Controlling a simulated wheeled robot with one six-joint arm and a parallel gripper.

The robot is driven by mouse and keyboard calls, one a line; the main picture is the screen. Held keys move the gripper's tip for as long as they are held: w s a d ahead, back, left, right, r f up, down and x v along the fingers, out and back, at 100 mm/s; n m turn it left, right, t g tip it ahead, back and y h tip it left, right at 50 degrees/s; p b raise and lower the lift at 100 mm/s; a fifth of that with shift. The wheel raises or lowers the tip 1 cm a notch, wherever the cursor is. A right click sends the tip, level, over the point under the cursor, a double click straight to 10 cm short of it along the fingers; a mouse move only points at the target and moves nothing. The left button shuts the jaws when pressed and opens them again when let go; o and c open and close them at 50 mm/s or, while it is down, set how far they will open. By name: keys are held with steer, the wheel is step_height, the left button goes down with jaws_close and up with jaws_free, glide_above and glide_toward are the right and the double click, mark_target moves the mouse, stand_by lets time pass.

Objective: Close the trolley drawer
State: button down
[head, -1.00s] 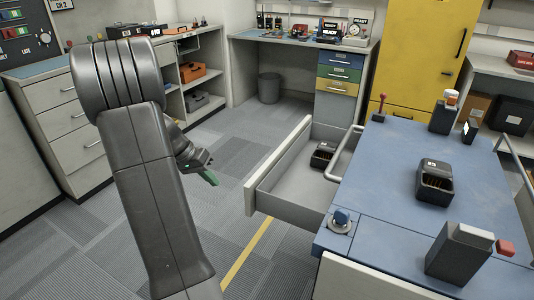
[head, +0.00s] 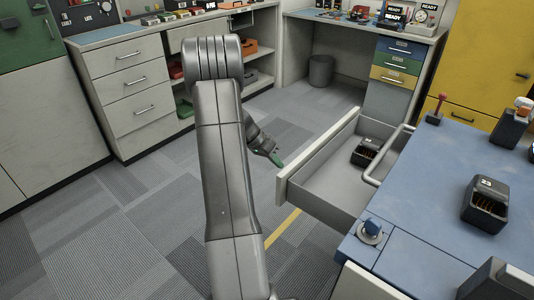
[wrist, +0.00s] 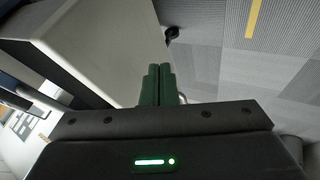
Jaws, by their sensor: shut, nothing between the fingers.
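The trolley drawer (head: 318,165) stands pulled out to the left from the blue-topped trolley (head: 440,190). Its pale front panel faces my arm, and a black device (head: 366,152) lies inside it. My gripper (head: 277,160), with green fingers, is near the far side of my arm, just left of the drawer front. In the wrist view the fingers (wrist: 158,85) are together with nothing between them, and the pale drawer front (wrist: 110,45) fills the upper left close by. I cannot tell whether they touch it.
Grey cabinets (head: 130,95) and a bin (head: 321,70) stand behind. The carpet left of the drawer is clear.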

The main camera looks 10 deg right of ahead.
steer(key=shift+s+d+r, duration=0.2)
steer(key=shift+s+d, duration=0.75)
steer(key=shift+s, duration=0.25)
steer(key=s+d+b, duration=0.4)
steer(key=s+d, duration=0.1)
steer(key=s+d+b, duration=0.4)
steer(key=s+d, duration=0.1)
steer(key=s, duration=0.1)
steer(key=s+d+b, duration=0.4)
steer(key=s, duration=0.1)
steer(key=shift+s+d+f, duration=0.15)
steer(key=shift+s+d, duration=0.2)
steer(key=shift+d, duration=0.05)
steer(key=shift+s+d, duration=0.7)
steer(key=shift+s, duration=0.05)
steer(key=shift+w+b, duration=0.15)
steer(key=shift+b, duration=0.15)
